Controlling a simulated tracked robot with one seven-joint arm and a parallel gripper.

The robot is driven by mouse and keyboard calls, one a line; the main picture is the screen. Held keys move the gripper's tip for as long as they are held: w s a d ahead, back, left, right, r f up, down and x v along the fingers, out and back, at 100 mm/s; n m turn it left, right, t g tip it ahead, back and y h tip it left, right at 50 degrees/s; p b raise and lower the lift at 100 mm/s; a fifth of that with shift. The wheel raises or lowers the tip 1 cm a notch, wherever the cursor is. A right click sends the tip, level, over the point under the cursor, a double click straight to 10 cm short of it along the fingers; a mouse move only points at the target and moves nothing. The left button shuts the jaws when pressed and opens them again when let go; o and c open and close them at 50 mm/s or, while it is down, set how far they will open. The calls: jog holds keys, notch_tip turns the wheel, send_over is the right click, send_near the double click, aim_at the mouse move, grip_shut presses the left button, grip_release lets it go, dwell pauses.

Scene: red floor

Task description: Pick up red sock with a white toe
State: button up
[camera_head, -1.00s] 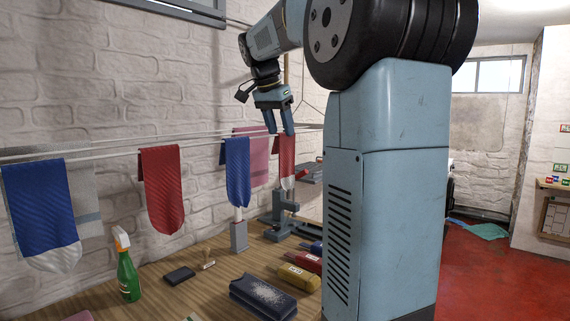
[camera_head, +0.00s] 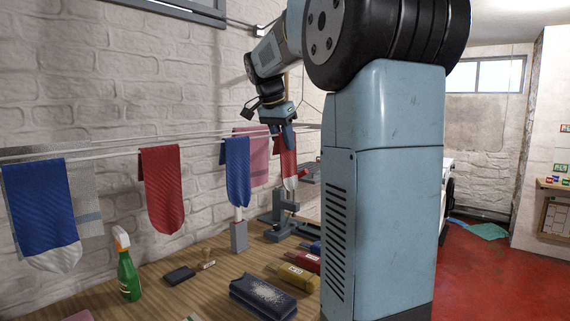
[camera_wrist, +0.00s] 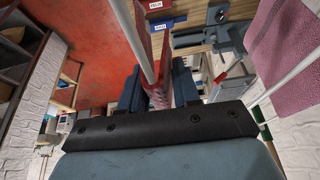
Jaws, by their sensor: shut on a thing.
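The red sock with a white toe (camera_head: 288,167) hangs from the line beyond the blue sock with a white toe, its white toe pointing down. My gripper (camera_head: 283,137) is at the sock's upper edge by the line, pointing down, and is shut on it. In the wrist view, the red cloth (camera_wrist: 158,96) shows edge-on between the two dark fingers of my gripper (camera_wrist: 158,88). The gripper partly hides the sock's top in the head view.
On the lines hang a blue sock (camera_head: 237,170), a plain red sock (camera_head: 163,190), a blue white-toed sock (camera_head: 42,215) and a pink cloth (camera_head: 257,155).

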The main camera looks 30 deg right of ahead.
grip_shut()
jog(key=r, duration=0.7)
jog(key=shift+s+r, duration=0.1)
jog(key=shift+s, duration=0.25)
jog(key=s+a, duration=0.8)
jog(key=s, duration=0.2)
jog(key=shift+s+a, duration=0.35)
notch_tip(320, 180, up, 6)
jog(key=shift+r, duration=0.2)
dwell(0.6)
